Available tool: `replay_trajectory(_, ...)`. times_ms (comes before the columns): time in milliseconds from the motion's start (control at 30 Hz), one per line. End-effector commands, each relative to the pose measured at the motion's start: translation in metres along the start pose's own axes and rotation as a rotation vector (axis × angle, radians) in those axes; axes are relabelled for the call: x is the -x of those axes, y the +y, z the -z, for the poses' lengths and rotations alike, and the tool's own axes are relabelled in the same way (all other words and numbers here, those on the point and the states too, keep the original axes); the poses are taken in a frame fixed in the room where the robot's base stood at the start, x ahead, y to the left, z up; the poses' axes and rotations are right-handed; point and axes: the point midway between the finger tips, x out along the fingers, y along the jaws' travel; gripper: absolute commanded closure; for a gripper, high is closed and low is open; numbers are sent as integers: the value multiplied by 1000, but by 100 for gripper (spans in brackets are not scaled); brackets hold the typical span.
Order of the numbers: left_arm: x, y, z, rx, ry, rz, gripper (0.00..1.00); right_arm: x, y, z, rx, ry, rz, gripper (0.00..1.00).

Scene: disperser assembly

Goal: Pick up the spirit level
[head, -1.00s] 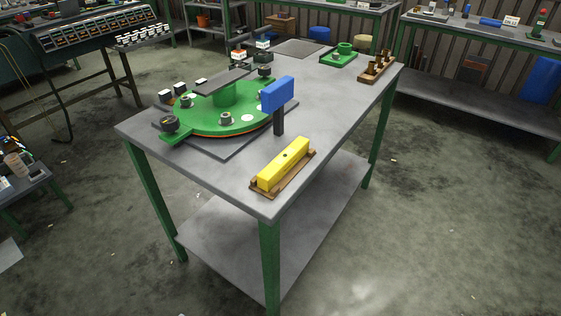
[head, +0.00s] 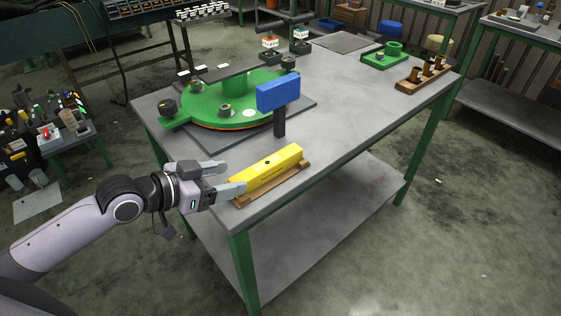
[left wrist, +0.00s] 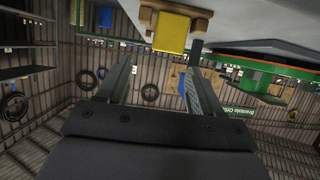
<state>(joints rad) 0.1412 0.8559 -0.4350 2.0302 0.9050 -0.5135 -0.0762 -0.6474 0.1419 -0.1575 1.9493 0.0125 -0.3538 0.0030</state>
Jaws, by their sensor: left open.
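The yellow spirit level (head: 268,172) lies in a brown wooden holder (head: 280,186) near the front edge of the grey table. My left gripper (head: 230,178) is at the near left end of the level, with its two fingers apart and nothing between them. In the left wrist view, the end of the spirit level (left wrist: 172,32) shows beyond the open fingers of my left gripper (left wrist: 153,75), with the wooden holder (left wrist: 201,24) by it. Whether a finger touches the level, I cannot tell. My right gripper is not in view.
A green round disperser plate (head: 236,106) sits on the table behind the level. A blue block on a dark post (head: 278,92) stands close behind the level. A wooden rack with brass pieces (head: 424,74) is at the far right. The table's right middle (head: 345,110) is clear.

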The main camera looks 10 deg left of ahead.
Motion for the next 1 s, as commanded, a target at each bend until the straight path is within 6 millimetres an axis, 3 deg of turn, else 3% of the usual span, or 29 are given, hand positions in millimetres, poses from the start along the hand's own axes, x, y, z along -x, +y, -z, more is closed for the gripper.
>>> replay_trajectory(433, -27, -1, -2, 5, 1, 1, 34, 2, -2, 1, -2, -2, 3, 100)
replay_trajectory(800, -69, -5, -4, 5, 2, 1, 34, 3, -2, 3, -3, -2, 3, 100)
replay_trajectory(1000, -72, -5, -5, 3, -1, 1, 34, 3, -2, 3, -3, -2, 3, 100)
